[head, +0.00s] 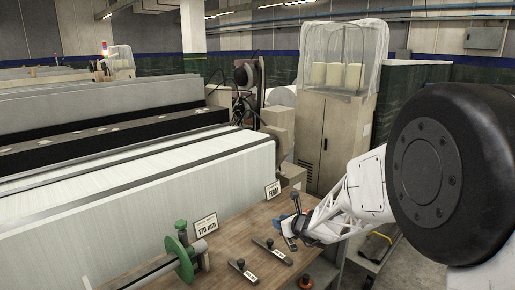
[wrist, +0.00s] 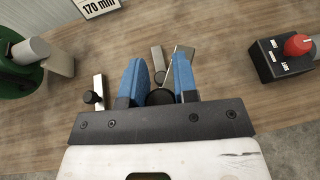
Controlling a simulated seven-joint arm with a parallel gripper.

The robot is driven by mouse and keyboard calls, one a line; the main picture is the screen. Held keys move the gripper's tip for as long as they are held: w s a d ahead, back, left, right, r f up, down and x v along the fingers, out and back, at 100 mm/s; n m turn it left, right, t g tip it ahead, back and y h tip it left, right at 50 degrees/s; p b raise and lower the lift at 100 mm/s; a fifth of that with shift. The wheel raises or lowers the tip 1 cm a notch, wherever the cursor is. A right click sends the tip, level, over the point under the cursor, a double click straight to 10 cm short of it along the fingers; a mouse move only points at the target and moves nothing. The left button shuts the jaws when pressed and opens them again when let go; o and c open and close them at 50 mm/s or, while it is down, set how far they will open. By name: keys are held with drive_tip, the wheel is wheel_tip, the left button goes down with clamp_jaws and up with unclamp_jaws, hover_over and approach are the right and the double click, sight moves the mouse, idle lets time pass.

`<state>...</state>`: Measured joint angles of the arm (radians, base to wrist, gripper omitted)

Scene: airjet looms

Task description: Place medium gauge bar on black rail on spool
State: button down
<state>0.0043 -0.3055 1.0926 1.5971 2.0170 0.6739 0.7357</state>
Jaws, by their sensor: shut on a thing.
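My gripper (head: 301,229) is low over the wooden workbench in the head view. In the wrist view its blue fingers (wrist: 160,85) are closed around a small bar with a round black knob (wrist: 160,97); the fingers partly hide it, and I cannot tell its size. A bar with a black knob (wrist: 98,92) lies left of the fingers in the wrist view.
A green-flanged fixture (head: 181,252) stands by a "170 mm" sign (head: 206,225) on the bench (head: 232,235). A black box with a red knob (wrist: 285,60) is right of the fingers in the wrist view.

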drive_tip(key=w+d+r+m+t+h, duration=0.2)
drive_tip(key=w+d+r+m+h, duration=0.5)
drive_tip(key=r, duration=0.5)
drive_tip(key=shift+w+d+r+t+h, duration=0.25)
drive_tip(key=shift+w+d+t+h, duration=0.2)
drive_tip(key=shift+w+d, duration=0.6)
drive_tip(key=shift+s+d+f, duration=0.1)
drive_tip(key=shift+s+d, duration=0.05)
drive_tip(key=shift+s, duration=0.1)
idle(0.4)
drive_tip(key=s+a+f+n+g+y, duration=0.4)
drive_tip(key=a+f+n+y, duration=0.2)
drive_tip(key=a, duration=0.5)
drive_tip(key=s+a+f+n+g+y, duration=0.4)
drive_tip(key=s+a+f+n+y, duration=0.1)
drive_tip(key=a, duration=0.6)
wheel_tip(320, 180, down, 2)
drive_tip(key=shift+s+f+n+g+y, duration=0.3)
drive_tip(key=shift+n+y, duration=0.45)
drive_tip(key=shift+n, duration=0.35)
